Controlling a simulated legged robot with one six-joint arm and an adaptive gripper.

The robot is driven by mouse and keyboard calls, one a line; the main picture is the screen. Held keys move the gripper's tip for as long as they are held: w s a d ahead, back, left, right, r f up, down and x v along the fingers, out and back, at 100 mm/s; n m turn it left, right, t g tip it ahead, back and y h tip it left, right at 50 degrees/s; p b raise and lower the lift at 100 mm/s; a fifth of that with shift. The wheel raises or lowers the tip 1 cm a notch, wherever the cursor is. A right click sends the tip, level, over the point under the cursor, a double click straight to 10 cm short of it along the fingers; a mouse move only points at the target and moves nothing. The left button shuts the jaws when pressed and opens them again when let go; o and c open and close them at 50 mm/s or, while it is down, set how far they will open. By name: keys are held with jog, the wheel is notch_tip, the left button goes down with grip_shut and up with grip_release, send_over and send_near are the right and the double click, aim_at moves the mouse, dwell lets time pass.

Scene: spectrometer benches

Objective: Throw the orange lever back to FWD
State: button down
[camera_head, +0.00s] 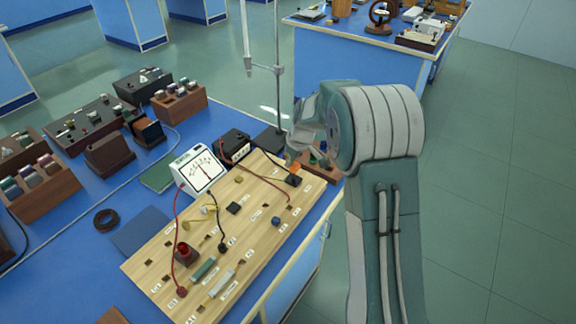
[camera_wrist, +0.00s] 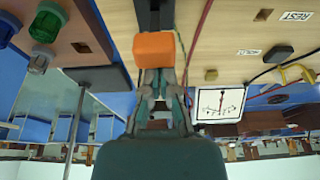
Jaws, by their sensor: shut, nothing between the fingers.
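My gripper (camera_wrist: 158,75) is shut and empty. Its tips are at or very close to the handle; I cannot tell whether they touch. In the head view my gripper (camera_head: 298,152) is just above the board's end. I cannot read a FWD label.
A white meter (camera_head: 198,170) and a black box (camera_head: 233,146) stand along the board's back edge. A metal stand (camera_head: 278,90) rises beside my gripper. Red and black leads cross the board. Green and clear knobs (camera_wrist: 46,23) are near my gripper. Open floor lies right.

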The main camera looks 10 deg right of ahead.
jog(key=shift+s+d, duration=0.45)
jog(key=shift+a, duration=0.1)
jog(key=shift+r, duration=0.15)
jog(key=shift+r, duration=0.7)
